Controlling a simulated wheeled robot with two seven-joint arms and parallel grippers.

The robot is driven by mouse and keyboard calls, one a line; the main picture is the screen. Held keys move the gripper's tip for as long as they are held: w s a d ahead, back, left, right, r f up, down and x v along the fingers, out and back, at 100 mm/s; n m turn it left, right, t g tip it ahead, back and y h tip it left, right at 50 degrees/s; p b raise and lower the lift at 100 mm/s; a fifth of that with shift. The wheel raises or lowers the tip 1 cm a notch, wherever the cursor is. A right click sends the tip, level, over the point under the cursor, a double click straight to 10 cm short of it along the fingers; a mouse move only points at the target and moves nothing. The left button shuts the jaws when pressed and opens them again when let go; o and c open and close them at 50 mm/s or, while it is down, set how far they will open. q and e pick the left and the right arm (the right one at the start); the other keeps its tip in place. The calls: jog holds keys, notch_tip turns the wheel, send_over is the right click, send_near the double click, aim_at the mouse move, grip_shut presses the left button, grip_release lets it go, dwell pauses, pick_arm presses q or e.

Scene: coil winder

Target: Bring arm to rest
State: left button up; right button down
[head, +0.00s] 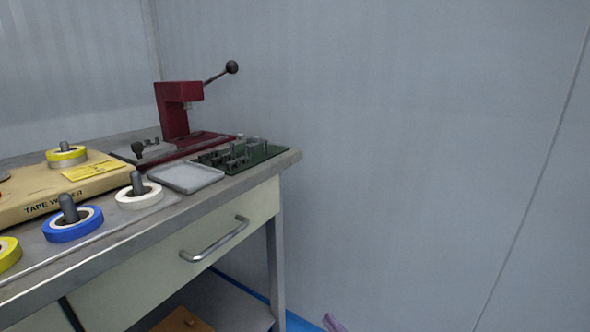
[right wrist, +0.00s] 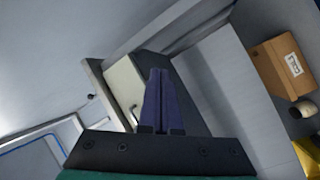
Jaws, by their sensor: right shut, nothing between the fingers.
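My right gripper (right wrist: 157,100) shows in the right wrist view with its two purple fingers together, shut and empty. In the head view only a small purple tip (head: 333,323) of it shows at the bottom edge, low in front of the wall and right of the workbench. It is apart from the bench and touches nothing that I can see. My left gripper is not in view.
The metal workbench (head: 232,192) fills the left, with a drawer handle (head: 214,240) at its front. On it stand a red lever press (head: 178,112), a grey tray (head: 186,177), tape rolls and a tape winder (head: 40,198). A cardboard box (right wrist: 281,70) shows in the right wrist view.

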jog(key=s+a+f+m+g+h+p, duration=0.15)
jog(key=s+f+m+g, duration=0.45)
jog(key=s+f+m, duration=0.9)
pick_arm(q)
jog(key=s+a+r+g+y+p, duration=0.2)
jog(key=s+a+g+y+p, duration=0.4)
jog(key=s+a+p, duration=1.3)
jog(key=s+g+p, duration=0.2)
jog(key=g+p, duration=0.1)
jog(key=p, duration=1.2)
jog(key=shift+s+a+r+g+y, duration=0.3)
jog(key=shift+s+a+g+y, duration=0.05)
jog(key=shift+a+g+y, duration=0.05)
pick_arm(e)
jog(key=s+d+r+n+g+h, duration=0.1)
jog(key=s+d+g+h, duration=0.6)
jog(key=s+d, duration=1.2)
jog(key=shift+s+r+g+h, duration=0.35)
jog(key=shift+s+r+g, duration=0.05)
jog(key=shift+s+g, duration=0.65)
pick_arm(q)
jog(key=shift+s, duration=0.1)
pick_arm(e)
jog(key=shift+n, duration=0.3)
